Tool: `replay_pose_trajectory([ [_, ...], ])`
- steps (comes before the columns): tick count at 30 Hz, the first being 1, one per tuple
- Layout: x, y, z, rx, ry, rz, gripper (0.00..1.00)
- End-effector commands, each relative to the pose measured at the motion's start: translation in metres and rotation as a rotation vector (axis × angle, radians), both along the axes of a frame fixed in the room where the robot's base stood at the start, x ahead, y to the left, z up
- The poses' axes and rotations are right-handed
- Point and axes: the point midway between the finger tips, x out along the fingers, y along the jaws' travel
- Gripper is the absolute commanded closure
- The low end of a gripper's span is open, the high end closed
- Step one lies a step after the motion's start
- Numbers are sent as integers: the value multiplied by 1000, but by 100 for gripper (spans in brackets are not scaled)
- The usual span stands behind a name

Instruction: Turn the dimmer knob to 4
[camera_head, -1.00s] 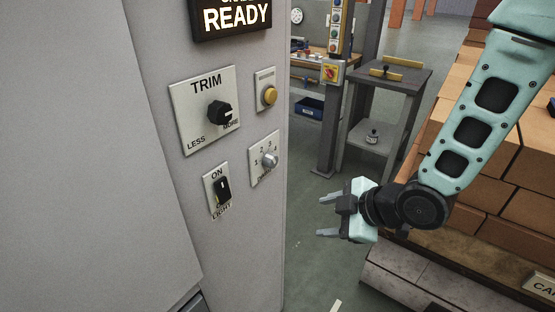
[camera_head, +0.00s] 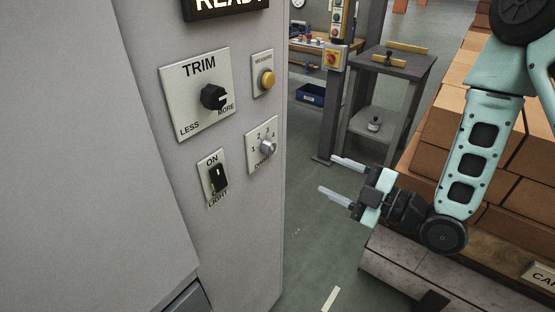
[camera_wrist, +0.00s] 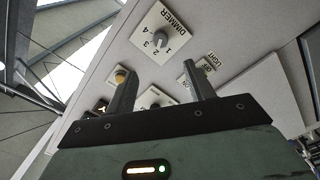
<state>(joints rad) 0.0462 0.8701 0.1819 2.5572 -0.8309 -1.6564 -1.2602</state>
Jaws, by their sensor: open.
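The dimmer knob (camera_head: 267,146) is a small grey knob on a pale square plate with numbers, low on the right side of the grey panel. In the wrist view the dimmer knob (camera_wrist: 159,40) shows on its plate marked DIMMER, beyond and between my fingers. The exact number it points at is too small to tell. My gripper (camera_head: 335,175) is open and empty, to the right of the panel and apart from it, with its fingers toward the panel. In the wrist view my gripper's fingers (camera_wrist: 158,82) stand apart and touch nothing.
On the same panel are a black TRIM knob (camera_head: 213,97), a yellow button (camera_head: 267,80) and a black light switch (camera_head: 218,178). A grey stand (camera_head: 385,75) is behind. Stacked bricks (camera_head: 420,140) fill the right. Open floor lies between panel and bricks.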

Motion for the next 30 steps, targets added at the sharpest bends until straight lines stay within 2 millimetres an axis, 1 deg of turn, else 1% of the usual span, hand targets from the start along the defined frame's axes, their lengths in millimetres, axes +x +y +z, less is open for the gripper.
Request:
replay_pose_trajectory([
  [1, 2, 4, -6, 1, -4, 1, 47],
  [3, 5, 8, -6, 1, -3, 0, 47],
  [7, 23, 33, -3, 3, -5, 4, 47],
  [9, 32, 44, 3, 1, 1, 2, 47],
  [18, 70, 92, 3, 2, 2, 1, 47],
  [24, 86, 113, 2, 2, 3, 0, 47],
  [30, 93, 121, 1, 1, 3, 0, 47],
])
